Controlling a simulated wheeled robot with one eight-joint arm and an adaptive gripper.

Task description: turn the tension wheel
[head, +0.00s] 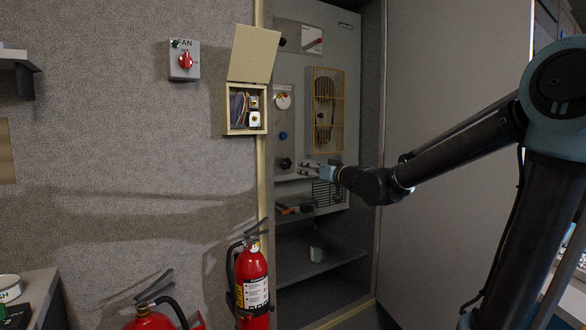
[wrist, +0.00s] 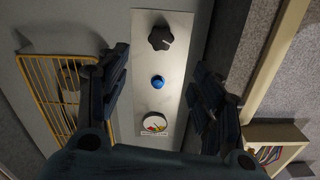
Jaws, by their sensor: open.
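The tension wheel appears to be the black lobed knob (head: 286,163) at the bottom of a pale narrow panel (head: 284,118) in the cabinet. In the wrist view, which shows the panel the other way up, the knob (wrist: 161,38) is at the top. A blue button (wrist: 157,82) and a round gauge (wrist: 154,123) are on the same panel. My gripper (head: 304,166) is just right of the knob in the head view. In the wrist view my gripper (wrist: 160,78) has its fingers wide apart, empty, on either side of the panel. No finger visibly touches the knob.
A yellow wire grille (head: 326,110) is beside the panel. An open fuse box (head: 245,122) hangs on the wall at left, with a red fan switch (head: 185,61) farther left. Below are a shelf with tools (head: 295,207) and a red fire extinguisher (head: 251,282).

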